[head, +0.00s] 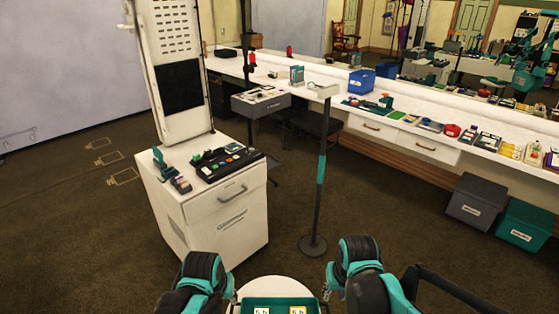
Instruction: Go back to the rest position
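My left arm comes in at the bottom left of centre, and my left gripper (232,296) is mostly hidden at its end, beside a teal tray. My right arm comes in at the bottom right of centre, and my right gripper (328,290) is mostly hidden on the tray's other side. I cannot see whether the fingers of either are open or shut. The teal tray (278,302) lies on a round white top (275,284) between the arms, cut by the lower picture edge.
A white cabinet (237,222) with a black button panel (222,162) stands ahead left. A thin post (319,190) on a round base stands ahead. A long counter (340,88) with props runs behind. Grey (477,199) and teal (524,223) bins stand right. The left floor is clear.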

